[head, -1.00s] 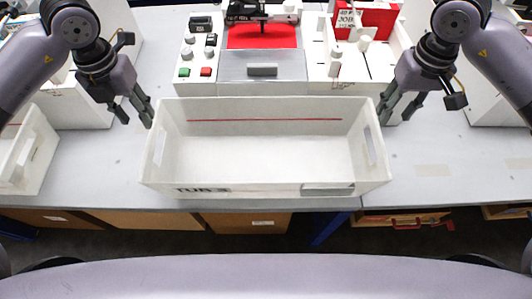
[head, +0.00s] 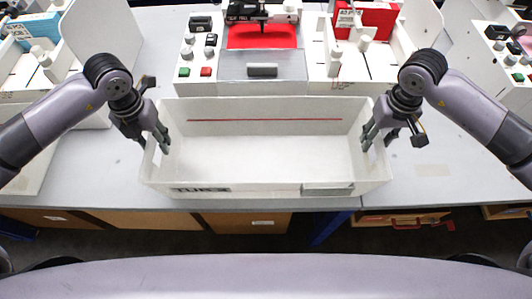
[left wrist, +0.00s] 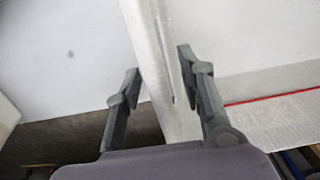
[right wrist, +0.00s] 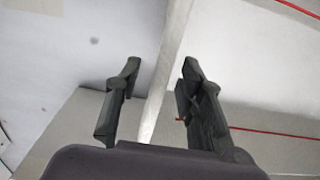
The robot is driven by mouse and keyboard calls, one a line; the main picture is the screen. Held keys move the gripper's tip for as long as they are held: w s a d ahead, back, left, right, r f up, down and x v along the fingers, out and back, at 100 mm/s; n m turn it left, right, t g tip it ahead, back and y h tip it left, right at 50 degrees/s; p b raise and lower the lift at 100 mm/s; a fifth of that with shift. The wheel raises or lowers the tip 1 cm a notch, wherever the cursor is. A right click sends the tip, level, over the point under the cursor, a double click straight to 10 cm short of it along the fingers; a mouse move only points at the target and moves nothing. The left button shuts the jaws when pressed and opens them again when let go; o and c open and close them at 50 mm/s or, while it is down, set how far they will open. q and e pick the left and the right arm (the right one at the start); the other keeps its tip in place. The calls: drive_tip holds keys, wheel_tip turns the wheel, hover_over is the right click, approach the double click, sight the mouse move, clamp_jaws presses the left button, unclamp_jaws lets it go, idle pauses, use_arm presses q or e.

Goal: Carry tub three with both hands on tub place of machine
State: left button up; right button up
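The white tub (head: 270,155) stands upright on the grey table in the middle of the head view. It is empty, with a red line inside its far wall and a label reading TUB with a blurred number on its front. My left gripper (head: 162,145) is at the tub's left end wall. In the left wrist view its open fingers (left wrist: 160,80) are on either side of that wall (left wrist: 160,60), with gaps visible. My right gripper (head: 373,142) is at the right end wall. In the right wrist view its open fingers (right wrist: 160,75) straddle that wall (right wrist: 168,70).
Behind the tub stands a white machine with a red bed (head: 262,37), a grey front panel (head: 262,66) and buttons (head: 207,72). A red box (head: 368,20) is at the back right. The table's front edge (head: 270,205) runs close before the tub.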

use_arm(q)
drive_tip(key=shift+c, duration=0.2)
use_arm(e)
drive_tip(key=shift+c, duration=0.2)
use_arm(q)
clamp_jaws()
use_arm(e)
clamp_jaws()
use_arm(q)
drive_tip(key=shift+r, duration=0.1)
use_arm(e)
drive_tip(key=shift+r, duration=0.1)
